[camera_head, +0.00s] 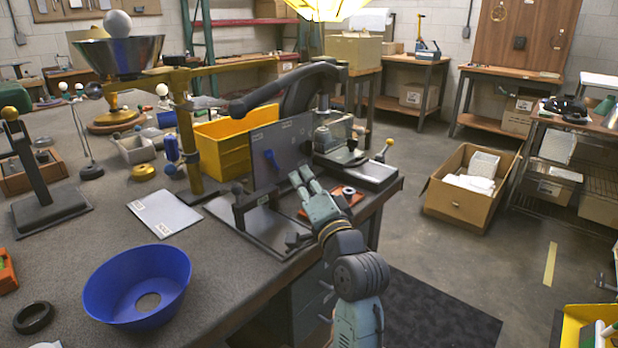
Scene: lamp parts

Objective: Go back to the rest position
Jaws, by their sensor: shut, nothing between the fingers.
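My gripper (304,179) is at the end of my arm, which rises from the bottom of the view over the workbench's right edge. Its fingers are shut with nothing between them. The fingertips are in front of an upright grey panel (285,150) on a metal base plate (262,226). A small orange tray (343,200) with a round metal part lies just right of the gripper. A blue lampshade (112,290) with a hole in its middle lies on the near left of the bench. A black ring (34,317) lies left of it.
On the workbench (222,300) stand a yellow bin (222,148), a brass-coloured stand (187,130) and a dark curved arm (285,88) above the panel. A white sheet (164,212) lies flat. An open cardboard box (458,205) is on the floor at right.

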